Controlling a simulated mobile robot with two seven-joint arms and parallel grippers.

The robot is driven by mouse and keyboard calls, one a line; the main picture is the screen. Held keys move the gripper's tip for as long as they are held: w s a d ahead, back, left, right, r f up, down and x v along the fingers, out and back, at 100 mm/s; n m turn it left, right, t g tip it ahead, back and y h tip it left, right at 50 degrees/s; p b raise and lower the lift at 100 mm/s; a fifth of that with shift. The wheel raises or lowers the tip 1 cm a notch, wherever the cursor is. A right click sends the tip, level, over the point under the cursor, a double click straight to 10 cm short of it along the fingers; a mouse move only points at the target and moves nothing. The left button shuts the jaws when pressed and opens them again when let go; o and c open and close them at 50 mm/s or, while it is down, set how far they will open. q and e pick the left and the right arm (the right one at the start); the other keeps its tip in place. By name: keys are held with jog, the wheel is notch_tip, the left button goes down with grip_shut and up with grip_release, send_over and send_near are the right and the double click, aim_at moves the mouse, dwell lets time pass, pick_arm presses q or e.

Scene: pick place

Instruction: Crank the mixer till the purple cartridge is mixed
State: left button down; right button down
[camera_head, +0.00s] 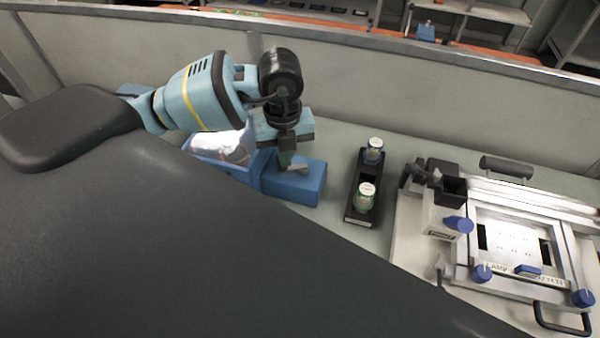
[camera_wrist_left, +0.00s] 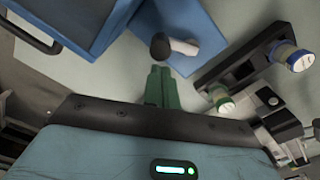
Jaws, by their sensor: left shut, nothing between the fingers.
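The blue mixer (camera_head: 297,185) stands left of centre on the table. Its crank has a pale arm and a dark knob (camera_wrist_left: 160,46), seen in the left wrist view. My left gripper (camera_head: 286,158) is over the mixer in the head view. Its green fingers (camera_wrist_left: 162,88) are shut and empty, pointing at the knob with a small apparent gap. No clearly purple cartridge shows. A white-capped cartridge with a blue-violet band (camera_head: 375,151) stands in a black rack (camera_head: 362,174), and a green-banded one (camera_head: 365,197) stands in front of it. My right gripper is out of view.
A blue bin (camera_head: 222,166) with something whitish inside adjoins the mixer's left side. A metal frame fixture (camera_head: 515,236) with blue knobs fills the right of the table. Bare table lies between the mixer and the rack. A low wall runs behind.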

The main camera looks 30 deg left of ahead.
pick_arm(q)
jog(key=shift+r, duration=1.2)
